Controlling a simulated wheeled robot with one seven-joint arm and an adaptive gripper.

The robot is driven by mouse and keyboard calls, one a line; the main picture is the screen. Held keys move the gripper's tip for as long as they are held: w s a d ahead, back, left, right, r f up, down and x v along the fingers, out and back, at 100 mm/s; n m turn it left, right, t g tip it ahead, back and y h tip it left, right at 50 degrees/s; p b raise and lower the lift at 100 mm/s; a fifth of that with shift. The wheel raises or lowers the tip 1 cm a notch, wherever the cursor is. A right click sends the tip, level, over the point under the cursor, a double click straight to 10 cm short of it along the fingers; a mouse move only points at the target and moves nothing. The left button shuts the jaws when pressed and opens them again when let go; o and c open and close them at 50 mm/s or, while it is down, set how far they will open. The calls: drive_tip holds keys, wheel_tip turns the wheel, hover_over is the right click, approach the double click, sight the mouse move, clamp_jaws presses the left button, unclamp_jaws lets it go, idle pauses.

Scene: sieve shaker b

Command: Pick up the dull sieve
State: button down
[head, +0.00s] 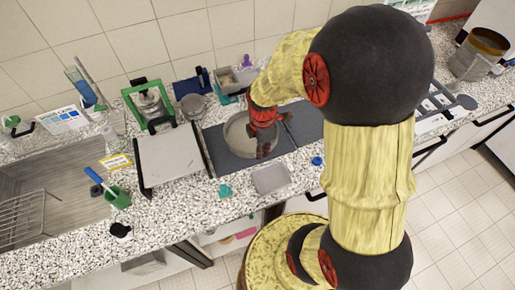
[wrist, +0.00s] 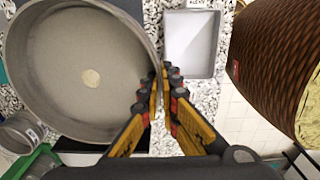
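The dull sieve (head: 236,137) is a wide, round, matte grey pan over the dark mat on the counter. In the wrist view the sieve (wrist: 62,58) fills the upper left, with a small pale round patch on its floor. My gripper (head: 265,150) is at its right side in the head view and hides part of the rim. In the wrist view my gripper (wrist: 163,92) has one finger inside the wall and one outside, close together with the rim between them. Whether the sieve is lifted off the mat is not clear.
A grey rectangular tray (head: 271,179) sits at the counter's front, close beside the sieve. A pale flat-topped device (head: 170,157) stands to the left, beyond it a sink (head: 60,205). A metal pot-like vessel (head: 478,55) is at far right. Small bowls stand behind.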

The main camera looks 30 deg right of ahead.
drive_tip(key=s+a+r, duration=0.1)
drive_tip(key=s+r, duration=0.2)
drive_tip(key=s, duration=0.5)
drive_tip(key=shift+s+a+r+p, duration=0.3)
drive_tip(key=shift+a+r+p, duration=0.05)
